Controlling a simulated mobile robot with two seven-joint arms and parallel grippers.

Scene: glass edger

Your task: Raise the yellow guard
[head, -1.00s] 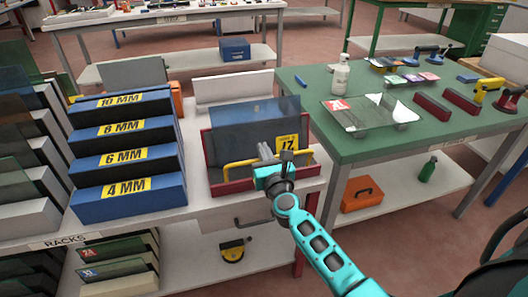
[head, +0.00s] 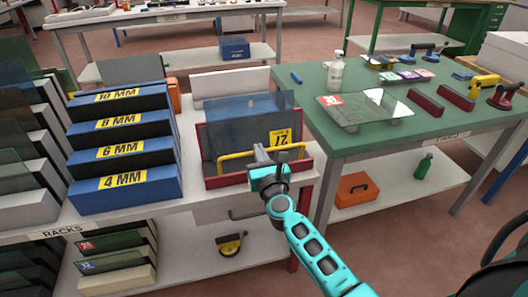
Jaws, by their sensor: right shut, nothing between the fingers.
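The yellow guard (head: 236,155) is a bent bar across the front of a red-framed holder (head: 226,180) with a dark glass pane (head: 245,116) standing in it. The guard sits low, near the holder's front rim. My right gripper (head: 264,154) is shut with nothing between its fingers. It is at the right half of the guard and hides part of it. I cannot tell whether the fingers touch the bar. A yellow 17 label (head: 280,137) shows on the holder just behind the gripper. My left gripper is not in view.
Blue stepped racks (head: 125,197) with thickness labels stand close on the left. A green table (head: 345,143) on the right holds a glass sheet (head: 362,110), a white bottle (head: 335,73) and red-handled tools. A white block (head: 230,84) stands behind the holder.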

